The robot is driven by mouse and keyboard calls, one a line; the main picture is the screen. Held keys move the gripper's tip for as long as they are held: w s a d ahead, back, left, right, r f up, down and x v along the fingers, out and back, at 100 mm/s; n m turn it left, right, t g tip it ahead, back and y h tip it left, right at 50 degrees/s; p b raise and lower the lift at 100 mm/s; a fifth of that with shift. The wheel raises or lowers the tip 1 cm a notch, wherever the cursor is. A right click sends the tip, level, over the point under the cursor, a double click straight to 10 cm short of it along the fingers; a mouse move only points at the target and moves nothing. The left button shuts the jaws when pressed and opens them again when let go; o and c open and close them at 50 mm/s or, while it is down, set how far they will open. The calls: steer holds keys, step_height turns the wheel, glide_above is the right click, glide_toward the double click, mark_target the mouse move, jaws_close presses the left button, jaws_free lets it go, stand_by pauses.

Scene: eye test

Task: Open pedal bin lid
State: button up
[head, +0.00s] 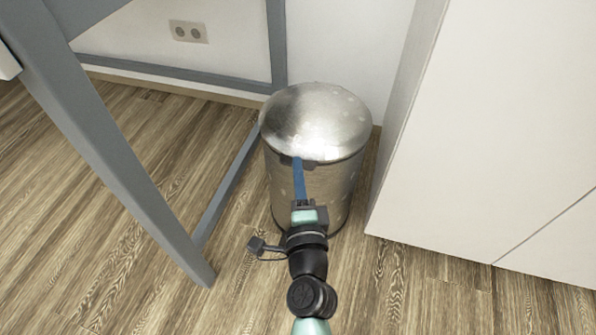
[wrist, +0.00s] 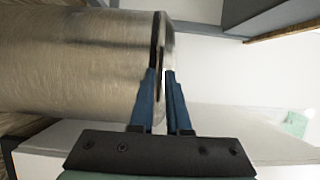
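A brushed-metal pedal bin (head: 311,185) stands upright on the floor in the head view. Its round, shiny lid (head: 316,118) lies down over the top. In the wrist view the bin's body (wrist: 70,65) appears sideways, with the lid's edge (wrist: 167,38) to its right and a narrow dark seam between them. My gripper (head: 297,160) is at the front of the bin, by the lid's rim. Its two blue fingers (wrist: 163,72) are a little apart, with a narrow bright gap between them. I cannot tell whether the tips touch the rim. The pedal is not visible.
A white cabinet (head: 500,130) stands close on the bin's right. A grey table frame (head: 110,150) is on the left, with a low bar (head: 228,185) near the bin. The wall with a socket (head: 188,32) is behind. Wooden floor (head: 400,290) is clear in front.

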jaws_close()
stand_by(1.0)
steer(key=shift+r+p, duration=0.2)
steer(key=shift+p, duration=0.1)
